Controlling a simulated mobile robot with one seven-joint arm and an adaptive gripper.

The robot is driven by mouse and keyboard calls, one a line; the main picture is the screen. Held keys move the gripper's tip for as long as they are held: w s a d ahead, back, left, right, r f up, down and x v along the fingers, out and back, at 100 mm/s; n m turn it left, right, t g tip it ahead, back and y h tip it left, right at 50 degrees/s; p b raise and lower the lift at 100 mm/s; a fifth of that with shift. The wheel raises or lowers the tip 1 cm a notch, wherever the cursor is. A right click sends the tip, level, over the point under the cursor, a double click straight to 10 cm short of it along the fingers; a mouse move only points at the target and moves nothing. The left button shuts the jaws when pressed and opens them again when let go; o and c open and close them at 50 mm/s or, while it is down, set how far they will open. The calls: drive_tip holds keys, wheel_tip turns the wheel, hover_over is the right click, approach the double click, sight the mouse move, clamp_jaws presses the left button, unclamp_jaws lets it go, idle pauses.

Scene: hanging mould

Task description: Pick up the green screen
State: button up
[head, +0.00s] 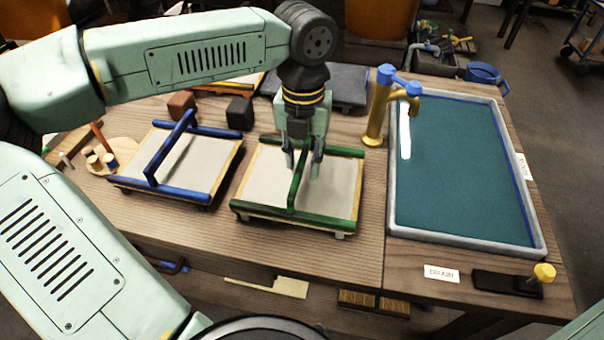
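The green screen (334,189) lies flat on the wooden table in the head view, near the middle. It has a pale sheet, green side rails and a raised green handle bar (296,185) across its middle. My gripper (303,169) points down over this screen, with its fingers apart on either side of the handle bar's upper part. A gap shows between the fingers and the bar, so it looks open. Part of the bar is hidden behind the gripper.
A similar blue screen (208,167) lies to the left. Dark blocks (240,113) sit behind the screens. A label (441,274) and a yellow-knobbed lever (544,272) are at the front right.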

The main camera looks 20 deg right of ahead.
sight(303, 154)
clamp_jaws()
drive_tip(key=shift+r, duration=0.1)
idle(0.4)
drive_tip(key=shift+r, duration=0.45)
wheel_tip(303, 154, up, 2)
drive_tip(key=shift+r+b, duration=0.1)
drive_tip(key=shift+b, duration=0.55)
drive_tip(key=s+a+r+b, duration=0.1)
drive_tip(key=s+a, duration=0.3)
drive_tip(key=s, duration=0.3)
drive_tip(key=s+a+b, duration=0.2)
drive_tip(key=s+a, duration=0.2)
drive_tip(key=s, duration=0.2)
drive_tip(key=shift+s+a+r, duration=0.25)
drive_tip(key=shift+s+r, duration=0.1)
drive_tip(key=shift+r, duration=0.05)
